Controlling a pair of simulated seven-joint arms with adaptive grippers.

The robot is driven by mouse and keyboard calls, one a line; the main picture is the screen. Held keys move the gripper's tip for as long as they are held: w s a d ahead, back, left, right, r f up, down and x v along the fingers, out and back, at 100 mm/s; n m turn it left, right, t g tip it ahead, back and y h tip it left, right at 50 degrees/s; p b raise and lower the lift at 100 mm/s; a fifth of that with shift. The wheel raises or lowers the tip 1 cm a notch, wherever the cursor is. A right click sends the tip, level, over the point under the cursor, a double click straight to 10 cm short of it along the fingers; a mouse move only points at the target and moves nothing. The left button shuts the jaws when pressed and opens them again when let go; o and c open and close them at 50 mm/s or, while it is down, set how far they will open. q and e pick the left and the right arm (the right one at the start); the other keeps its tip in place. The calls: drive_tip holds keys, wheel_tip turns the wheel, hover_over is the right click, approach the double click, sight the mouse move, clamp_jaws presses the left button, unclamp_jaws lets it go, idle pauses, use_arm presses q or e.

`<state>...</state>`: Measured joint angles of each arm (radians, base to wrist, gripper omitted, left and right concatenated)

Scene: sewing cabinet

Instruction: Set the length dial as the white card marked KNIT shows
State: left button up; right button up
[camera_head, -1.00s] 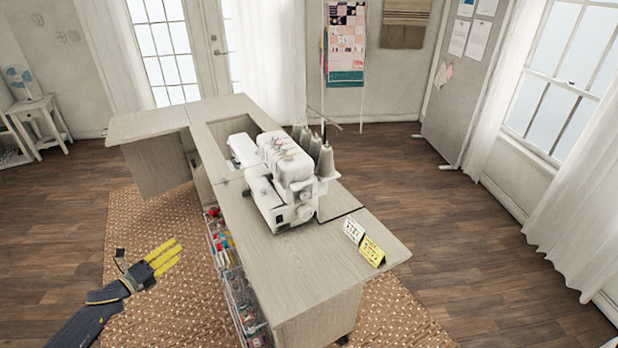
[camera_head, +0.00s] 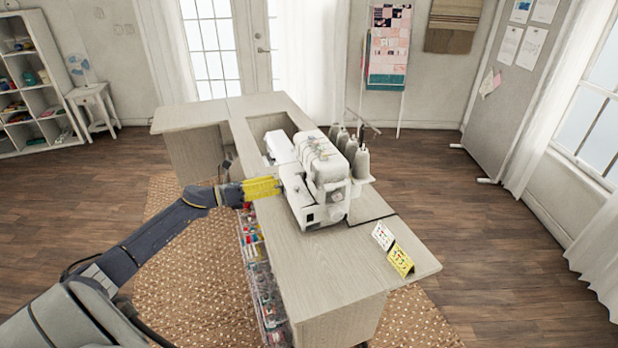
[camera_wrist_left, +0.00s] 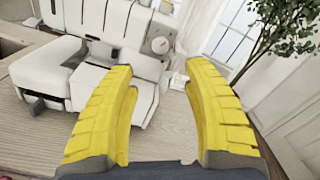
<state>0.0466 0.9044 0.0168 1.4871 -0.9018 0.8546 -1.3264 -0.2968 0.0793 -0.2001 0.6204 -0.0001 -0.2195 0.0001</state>
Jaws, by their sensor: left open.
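The white sewing machine (camera_head: 326,180) stands on the wooden cabinet top, with thread cones behind it. A round dial with a red mark (camera_wrist_left: 160,45) shows on the machine's side in the left wrist view; I cannot tell if it is the length dial. The white card (camera_head: 382,235) stands near the cabinet's right end beside a yellow card (camera_head: 400,260); their print is too small to read. My left gripper (camera_head: 278,186) has yellow fingers and is open and empty, just left of the machine. In the left wrist view its fingers (camera_wrist_left: 160,85) are spread before the machine. My right gripper is not in view.
The cabinet top (camera_head: 315,265) is bare in front of the machine. Clear drawers with colourful supplies (camera_head: 262,275) line the cabinet's left side. A patterned rug (camera_head: 205,270) lies beneath. A shelf (camera_head: 35,85) and a small table with a fan stand far left.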

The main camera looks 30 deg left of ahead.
sight(309, 176)
use_arm(q)
drive_tip(key=x, duration=1.2)
clamp_jaws()
idle(0.3)
